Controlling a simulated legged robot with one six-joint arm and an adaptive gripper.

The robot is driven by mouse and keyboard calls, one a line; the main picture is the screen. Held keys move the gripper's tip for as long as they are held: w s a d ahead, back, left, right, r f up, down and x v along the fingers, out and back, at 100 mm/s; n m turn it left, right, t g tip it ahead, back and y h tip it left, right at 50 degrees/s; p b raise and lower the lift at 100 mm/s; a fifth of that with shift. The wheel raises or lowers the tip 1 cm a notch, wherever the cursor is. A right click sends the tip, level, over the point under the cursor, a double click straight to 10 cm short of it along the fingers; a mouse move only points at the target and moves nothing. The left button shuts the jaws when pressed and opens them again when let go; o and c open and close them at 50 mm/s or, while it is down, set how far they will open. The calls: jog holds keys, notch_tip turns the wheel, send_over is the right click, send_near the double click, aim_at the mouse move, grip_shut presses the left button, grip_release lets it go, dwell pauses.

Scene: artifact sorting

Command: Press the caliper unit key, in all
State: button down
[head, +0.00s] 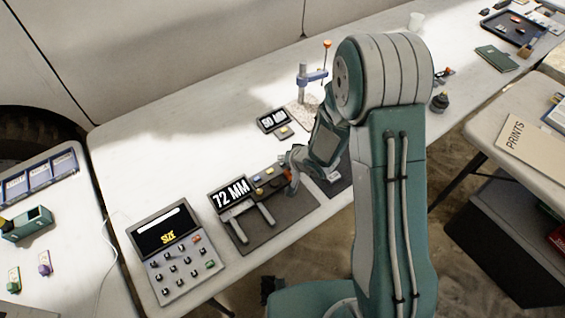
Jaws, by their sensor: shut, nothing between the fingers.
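The caliper (245,222) lies on a dark mat (283,222) on the long white table. Its display (231,195) reads "72 MM". A row of small coloured keys shows on the body to the right of the display, including a yellow key (259,193); I cannot tell which is the unit key. My gripper (290,178) is shut and empty, low over the right end of the caliper body, by an orange-red part (287,174). I cannot tell whether the fingertips touch it. My arm hides part of the table behind and to the right.
A keypad console (172,252) showing "SIZE" stands left of the caliper. A small display (272,120) reading about "50 MM" and a stand with a blue clamp (312,77) are behind.

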aim_at(283, 165)
jog(key=shift+r, duration=2.5)
jog(key=s+d+r+t+h, duration=0.1)
jog(key=s+d+r+h, duration=0.15)
jog(key=d+r, duration=0.5)
jog(key=s+d+r+h, duration=0.2)
jog(key=d+r+h, duration=0.25)
jog(key=r, duration=0.55)
jog(key=s+d+r+g, duration=0.1)
jog(key=s+r, duration=0.3)
jog(key=s, duration=0.6)
jog(key=s+d+r+n+g+y, duration=0.1)
jog(key=s+r, duration=0.3)
jog(key=s, duration=0.6)
jog(key=shift+s, duration=0.25)
